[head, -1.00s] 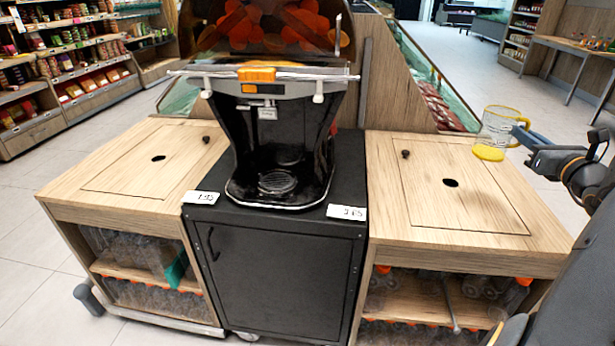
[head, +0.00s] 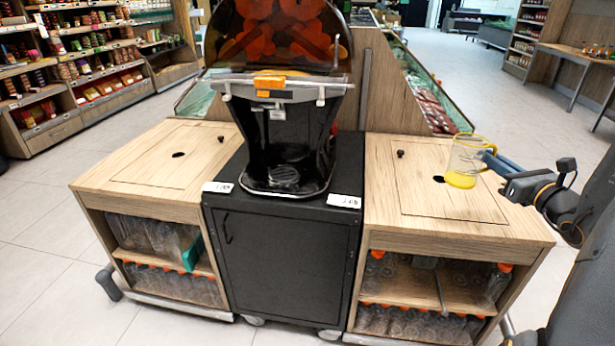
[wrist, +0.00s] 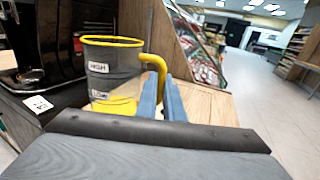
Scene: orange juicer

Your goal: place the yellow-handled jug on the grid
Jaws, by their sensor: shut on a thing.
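The clear jug with a yellow rim, yellow base and yellow handle (head: 463,163) is upright over the right wooden counter. It also shows in the wrist view (wrist: 112,78), with labels on its side. My gripper (head: 492,158) is at the jug's right side, shut on its handle; the blue fingers show in the wrist view (wrist: 162,98). I cannot tell whether the jug's base touches the counter. The round grid (head: 284,176) lies in the black juicer's (head: 290,130) bay, left of the jug, with nothing on it.
The right wooden counter (head: 450,221) has a dark hole and a small knob. The left wooden counter (head: 150,180) is clear.

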